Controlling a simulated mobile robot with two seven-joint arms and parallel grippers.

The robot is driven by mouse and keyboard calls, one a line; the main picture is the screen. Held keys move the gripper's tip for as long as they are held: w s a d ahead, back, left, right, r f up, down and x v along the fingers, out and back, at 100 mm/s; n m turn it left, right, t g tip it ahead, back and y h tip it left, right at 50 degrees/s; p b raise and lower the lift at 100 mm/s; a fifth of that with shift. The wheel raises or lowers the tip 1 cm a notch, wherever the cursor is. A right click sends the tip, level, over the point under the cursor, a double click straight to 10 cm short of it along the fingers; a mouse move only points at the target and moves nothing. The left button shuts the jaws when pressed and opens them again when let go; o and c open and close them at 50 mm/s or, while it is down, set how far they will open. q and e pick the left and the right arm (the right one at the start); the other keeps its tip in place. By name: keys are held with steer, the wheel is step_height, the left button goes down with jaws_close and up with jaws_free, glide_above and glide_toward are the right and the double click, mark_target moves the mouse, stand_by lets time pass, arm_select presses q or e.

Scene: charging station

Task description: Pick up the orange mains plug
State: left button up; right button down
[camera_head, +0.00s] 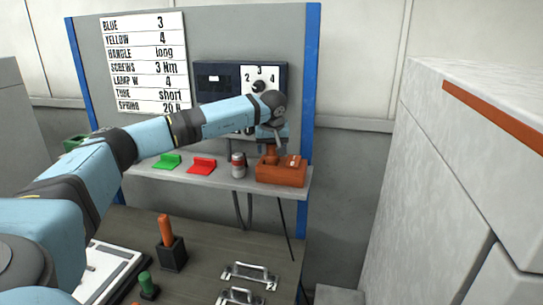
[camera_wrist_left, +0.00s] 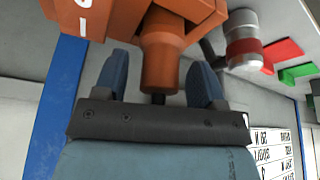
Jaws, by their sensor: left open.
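The orange mains plug (camera_wrist_left: 160,62) stands in an orange box (camera_wrist_left: 92,14), its narrower end with a dark tip pointing toward my wrist. In the head view the plug (camera_head: 270,150) shows in part above the orange box (camera_head: 281,174) on the shelf. My left gripper (camera_wrist_left: 159,68) is open, with one blue finger on each side of the plug and visible gaps between. In the head view my left gripper (camera_head: 272,138) is just above the box, partly hidden by its wrist. My right gripper is not in view.
A silver and red can (camera_head: 238,165) stands left of the box on the shelf (camera_head: 225,181). Red (camera_head: 202,166) and green (camera_head: 167,161) pieces lie farther left. A dial panel (camera_head: 262,80) is behind. Below are metal handles (camera_head: 249,274) and an orange-handled tool in a black holder (camera_head: 172,254).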

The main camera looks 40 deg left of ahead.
arm_select(q)
steer(key=shift+r, duration=0.1)
steer(key=c, duration=1)
steer(key=shift+c, duration=0.2)
